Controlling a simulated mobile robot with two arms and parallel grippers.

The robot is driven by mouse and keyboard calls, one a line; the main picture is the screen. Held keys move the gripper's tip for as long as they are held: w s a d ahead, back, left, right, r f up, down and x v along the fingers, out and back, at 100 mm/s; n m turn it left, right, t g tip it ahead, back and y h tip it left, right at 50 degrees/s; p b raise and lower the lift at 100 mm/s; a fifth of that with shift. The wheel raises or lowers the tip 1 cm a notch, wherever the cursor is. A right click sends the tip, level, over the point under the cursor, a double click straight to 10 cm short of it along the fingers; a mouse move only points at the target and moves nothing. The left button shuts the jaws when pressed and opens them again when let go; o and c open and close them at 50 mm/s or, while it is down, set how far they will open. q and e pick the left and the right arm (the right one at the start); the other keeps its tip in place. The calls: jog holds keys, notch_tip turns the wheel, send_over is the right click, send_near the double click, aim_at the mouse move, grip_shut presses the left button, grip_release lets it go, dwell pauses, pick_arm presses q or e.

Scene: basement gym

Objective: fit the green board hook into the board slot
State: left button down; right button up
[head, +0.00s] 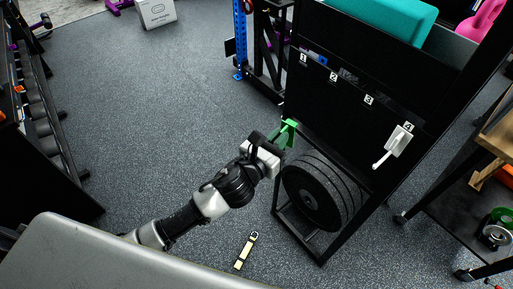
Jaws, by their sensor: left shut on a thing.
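My left gripper (277,143) is shut on the green board hook (289,130). It holds the hook at the lower left edge of the black board (332,111); whether hook and board touch I cannot tell. The board has numbered labels 1 to 4 along its upper part. A white hook (398,142) hangs on the board under label 4. The slots themselves are too dark to make out. My right gripper does not show.
Black weight plates (317,195) stand in the rack below the board. A dumbbell rack (42,130) is at the left, a wheeled cart (455,210) at the right. The floor in the middle is clear.

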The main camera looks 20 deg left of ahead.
pick_arm(q)
jog(key=w+d+r+m+g+h+p, duration=0.1)
jog(key=w+d+r, duration=0.2)
jog(key=w, duration=0.2)
jog(key=w+d+r+m+g+h, duration=0.1)
jog(key=w+d+r+m+h, duration=0.1)
jog(key=w, duration=0.3)
jog(key=shift+d+r+h+p, duration=0.3)
jog(key=shift+d+r+p, duration=0.1)
jog(key=shift+d+r, duration=0.15)
jog(key=shift+w+a, duration=0.1)
jog(key=shift+x, duration=1.15)
jog(key=shift+w, duration=0.1)
